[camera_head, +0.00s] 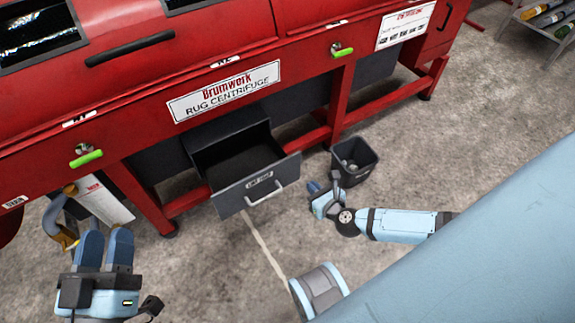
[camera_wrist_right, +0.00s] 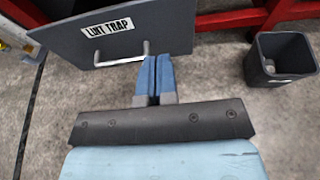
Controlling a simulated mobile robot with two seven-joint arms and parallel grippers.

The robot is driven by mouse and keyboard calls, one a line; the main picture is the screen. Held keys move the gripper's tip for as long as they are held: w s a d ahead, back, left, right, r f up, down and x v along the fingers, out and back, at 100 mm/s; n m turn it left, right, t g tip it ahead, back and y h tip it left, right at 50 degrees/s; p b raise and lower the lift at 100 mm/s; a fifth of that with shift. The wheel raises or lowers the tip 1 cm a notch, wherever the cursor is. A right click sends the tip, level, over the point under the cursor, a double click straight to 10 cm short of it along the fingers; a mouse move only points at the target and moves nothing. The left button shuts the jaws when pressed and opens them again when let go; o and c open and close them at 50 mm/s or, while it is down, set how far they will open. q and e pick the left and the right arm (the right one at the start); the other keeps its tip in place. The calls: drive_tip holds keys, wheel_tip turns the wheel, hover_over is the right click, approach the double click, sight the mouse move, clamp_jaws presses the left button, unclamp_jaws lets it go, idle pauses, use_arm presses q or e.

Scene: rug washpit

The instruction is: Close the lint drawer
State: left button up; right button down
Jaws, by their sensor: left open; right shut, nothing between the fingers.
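The lint drawer is a dark grey drawer under the red rug centrifuge, and it stands pulled out, its inside showing. Its front panel (camera_head: 240,195) has a "LINT TRAP" label and a pale bar handle (camera_head: 264,196). In the right wrist view the front panel (camera_wrist_right: 75,38) and handle (camera_wrist_right: 122,60) are at the top. My right gripper (camera_head: 313,187) is shut and empty, to the right of the drawer front in the head view. Its fingertips (camera_wrist_right: 155,60) appear by the handle's right end; I cannot tell if they touch. My left gripper (camera_head: 106,236) is open and empty at lower left.
A dark grey bin (camera_head: 354,160) stands on the floor right of the drawer; it also shows in the right wrist view (camera_wrist_right: 281,62). The red centrifuge frame (camera_head: 341,100) has legs beside the drawer. A rack (camera_head: 543,25) stands at top right. Concrete floor before the drawer is mostly clear.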

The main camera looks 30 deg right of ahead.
sight(286, 161)
drive_tip(key=b+x, duration=0.1)
drive_tip(key=x, duration=0.2)
drive_tip(key=b+x, duration=0.1)
drive_tip(key=x, duration=0.3)
drive_tip(key=b+x, duration=0.1)
drive_tip(key=x, duration=0.3)
drive_tip(key=shift+w+r, duration=0.1)
drive_tip(key=shift+r, duration=0.2)
drive_tip(key=shift+w+b, duration=0.4)
drive_tip(key=shift+w, duration=0.25)
use_arm(q)
drive_tip(key=f, duration=0.2)
drive_tip(key=f+g, duration=0.2)
drive_tip(key=f, duration=0.1)
drive_tip(key=shift+w+d+f+m, duration=0.2)
drive_tip(key=shift+d+f+m, duration=0.1)
drive_tip(key=shift+f, duration=0.05)
drive_tip(key=shift+r, duration=0.1)
use_arm(e)
drive_tip(key=shift+w, duration=0.1)
